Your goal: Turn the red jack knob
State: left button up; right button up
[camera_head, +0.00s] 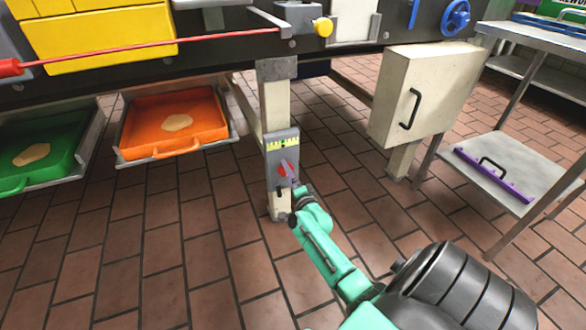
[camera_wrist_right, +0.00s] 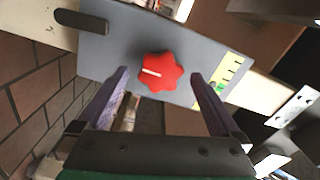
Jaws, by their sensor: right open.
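The red jack knob (camera_head: 284,169) sits on a grey panel (camera_head: 284,141) fixed to a cream table leg. In the right wrist view the knob (camera_wrist_right: 162,72) is a red star shape with a white mark, and a yellow scale (camera_wrist_right: 229,74) shows to its right on the panel. My right gripper (camera_head: 291,172) is at the panel, next to the knob. In the wrist view its two purple fingers (camera_wrist_right: 157,80) are apart, one on each side of the knob, with a gap on both sides. My left gripper is out of view.
An orange tray (camera_head: 130,151) and a green tray (camera_head: 75,165) hang under the machine at the left. A cream cabinet (camera_head: 387,90) with a black handle hangs to the right. A metal side table (camera_head: 475,190) holds a purple bar. Tiled floor lies below.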

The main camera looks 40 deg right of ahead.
pick_arm(q)
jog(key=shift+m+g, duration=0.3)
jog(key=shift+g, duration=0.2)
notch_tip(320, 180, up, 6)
jog(key=p, duration=0.4)
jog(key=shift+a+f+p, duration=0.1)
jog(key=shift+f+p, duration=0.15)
jog(key=shift+p, duration=0.05)
pick_arm(e)
jog(key=v, duration=1.4)
jog(key=shift+s+a, duration=0.15)
